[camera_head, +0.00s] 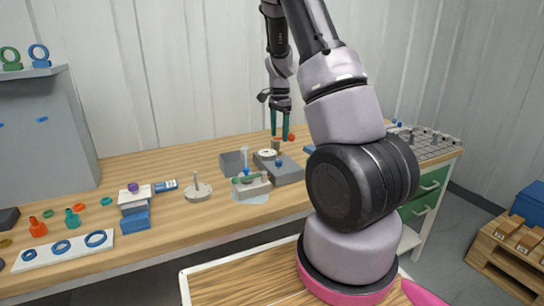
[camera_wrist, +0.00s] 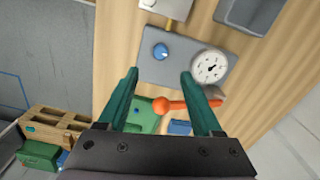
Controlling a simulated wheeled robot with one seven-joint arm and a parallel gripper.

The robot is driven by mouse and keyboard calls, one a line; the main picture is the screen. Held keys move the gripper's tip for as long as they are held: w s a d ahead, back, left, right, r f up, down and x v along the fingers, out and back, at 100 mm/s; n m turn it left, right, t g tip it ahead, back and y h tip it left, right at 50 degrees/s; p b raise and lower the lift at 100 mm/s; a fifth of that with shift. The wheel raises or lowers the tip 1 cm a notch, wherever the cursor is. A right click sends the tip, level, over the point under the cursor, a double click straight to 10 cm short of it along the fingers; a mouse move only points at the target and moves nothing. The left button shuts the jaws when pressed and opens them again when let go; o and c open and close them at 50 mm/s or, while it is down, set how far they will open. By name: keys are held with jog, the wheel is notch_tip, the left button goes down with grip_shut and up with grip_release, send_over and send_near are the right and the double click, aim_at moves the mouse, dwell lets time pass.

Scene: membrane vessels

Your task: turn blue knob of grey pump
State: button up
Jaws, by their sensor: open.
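The grey pump (camera_head: 289,174) is a flat grey box on the wooden bench, with a round white gauge (camera_head: 267,154) and a small blue knob (camera_head: 279,163) on top. In the wrist view the pump (camera_wrist: 180,72) lies beyond my fingertips, with the blue knob (camera_wrist: 161,51) at its left and the gauge (camera_wrist: 209,66) at its right. My gripper (camera_head: 280,138) points down above the pump's rear part, its teal fingers apart. In the wrist view the open gripper (camera_wrist: 160,75) has nothing clamped between its fingertips, and the knob appears just past them, apart from both.
An orange-handled lever (camera_wrist: 185,104) shows between and across my fingers in the wrist view. A grey open box (camera_head: 234,163) and a fixture with a blue-topped stem (camera_head: 251,185) stand close to the pump. A round grey stand (camera_head: 198,191) is farther left.

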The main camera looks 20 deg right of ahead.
aim_at(279, 161)
notch_tip(279, 161, down, 11)
jog(key=shift+w+r, duration=0.1)
dwell(0.4)
grip_shut()
